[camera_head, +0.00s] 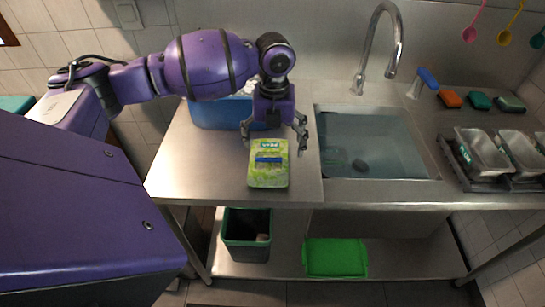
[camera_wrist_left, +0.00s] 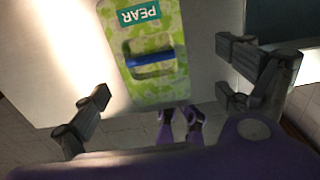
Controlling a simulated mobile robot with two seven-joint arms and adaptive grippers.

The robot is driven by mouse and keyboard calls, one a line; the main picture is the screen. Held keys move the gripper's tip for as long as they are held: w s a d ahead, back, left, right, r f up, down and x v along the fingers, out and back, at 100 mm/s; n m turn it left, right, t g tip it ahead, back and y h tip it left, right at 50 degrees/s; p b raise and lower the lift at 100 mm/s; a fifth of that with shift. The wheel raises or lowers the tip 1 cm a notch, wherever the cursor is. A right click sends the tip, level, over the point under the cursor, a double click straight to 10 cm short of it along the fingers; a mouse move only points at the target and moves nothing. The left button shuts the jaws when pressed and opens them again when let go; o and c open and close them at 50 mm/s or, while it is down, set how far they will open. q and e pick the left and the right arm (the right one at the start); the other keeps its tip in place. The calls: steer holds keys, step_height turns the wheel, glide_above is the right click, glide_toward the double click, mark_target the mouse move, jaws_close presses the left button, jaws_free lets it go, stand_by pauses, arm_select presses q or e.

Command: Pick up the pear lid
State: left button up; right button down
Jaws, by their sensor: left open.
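The pear lid (camera_head: 268,174) is a pale green, leaf-patterned rectangle with a "PEAR" label and a blue bar handle across its middle. It lies on the left part of the steel counter, near the front edge. In the left wrist view the pear lid (camera_wrist_left: 155,85) fills the upper middle, with its handle clear. My left gripper (camera_head: 273,132) is open above the counter, at the lid's far end, fingers spread wider than the lid. In the left wrist view its fingers (camera_wrist_left: 163,95) stand on either side, apart from the lid. My right gripper is not in view.
A blue bin (camera_head: 215,114) stands behind my left gripper. The sink (camera_head: 400,155) is to the right, with a faucet (camera_head: 367,50) behind it. Metal trays (camera_head: 482,152) and sponges (camera_head: 450,99) are farther right. A dark bin (camera_head: 246,247) and green box (camera_head: 335,257) sit below.

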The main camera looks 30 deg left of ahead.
mark_target(271, 159)
arm_select(q)
steer(key=shift+s+a+f, duration=0.15)
steer(key=shift+s+f, duration=0.05)
steer(key=shift+f, duration=0.45)
steer(key=f, duration=0.4)
steer(key=shift+w+a+f, duration=0.2)
steer(key=shift+w+a, duration=0.1)
steer(key=shift+s, duration=0.15)
steer(key=c, duration=1.2)
